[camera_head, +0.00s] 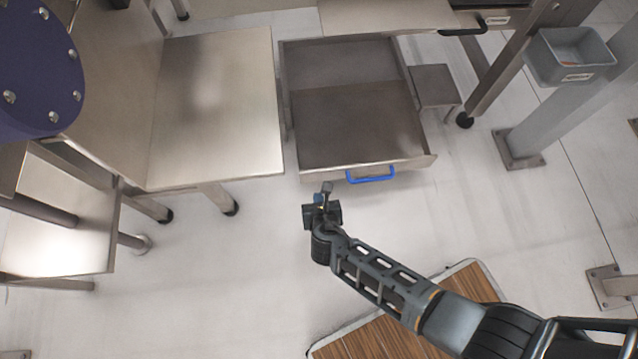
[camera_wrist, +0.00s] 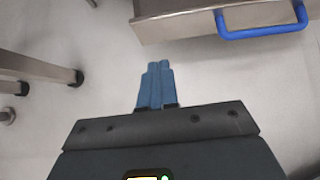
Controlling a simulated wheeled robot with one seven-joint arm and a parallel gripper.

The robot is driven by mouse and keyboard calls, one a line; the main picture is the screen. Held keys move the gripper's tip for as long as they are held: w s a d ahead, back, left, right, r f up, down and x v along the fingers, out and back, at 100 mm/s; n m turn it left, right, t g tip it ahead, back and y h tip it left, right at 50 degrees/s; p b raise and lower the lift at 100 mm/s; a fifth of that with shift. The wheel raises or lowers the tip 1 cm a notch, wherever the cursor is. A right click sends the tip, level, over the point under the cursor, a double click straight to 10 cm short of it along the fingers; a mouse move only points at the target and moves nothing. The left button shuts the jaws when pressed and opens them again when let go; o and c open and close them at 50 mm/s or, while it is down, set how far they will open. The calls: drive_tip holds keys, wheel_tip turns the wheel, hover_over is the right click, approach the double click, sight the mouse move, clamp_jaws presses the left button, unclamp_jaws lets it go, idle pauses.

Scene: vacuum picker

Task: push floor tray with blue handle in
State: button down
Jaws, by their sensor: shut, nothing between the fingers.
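The floor tray (camera_head: 355,125) is a metal drawer-like tray, pulled out from under the bench at the top centre of the head view. Its blue handle (camera_head: 370,175) is on the front face, right of the middle. In the wrist view the tray front (camera_wrist: 180,25) and the blue handle (camera_wrist: 262,30) show at the top right. My gripper (camera_head: 326,187) is just in front of the tray's front face, left of the handle. It is shut and empty, and its fingertips (camera_wrist: 160,68) are together.
A metal bench (camera_head: 215,110) with legs stands left of the tray. A small metal step (camera_head: 435,86) is close on its right. A grey bin (camera_head: 570,55) hangs by a post at the upper right. A wooden board (camera_head: 390,335) lies at the bottom.

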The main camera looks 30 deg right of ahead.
sight(314, 174)
drive_tip(key=w+f+b, duration=0.1)
drive_tip(key=w, duration=0.1)
drive_tip(key=w+d+f+b, duration=0.1)
drive_tip(key=w, duration=0.1)
drive_tip(key=w+d+f+b, duration=0.1)
drive_tip(key=w+f, duration=0.1)
drive_tip(key=shift+w+d+f, duration=0.1)
drive_tip(key=shift+w+d, duration=0.05)
drive_tip(key=shift+w, duration=0.2)
drive_tip(key=shift+w+d+b, duration=0.15)
drive_tip(key=shift+w+b, duration=0.15)
drive_tip(key=shift+w, duration=0.15)
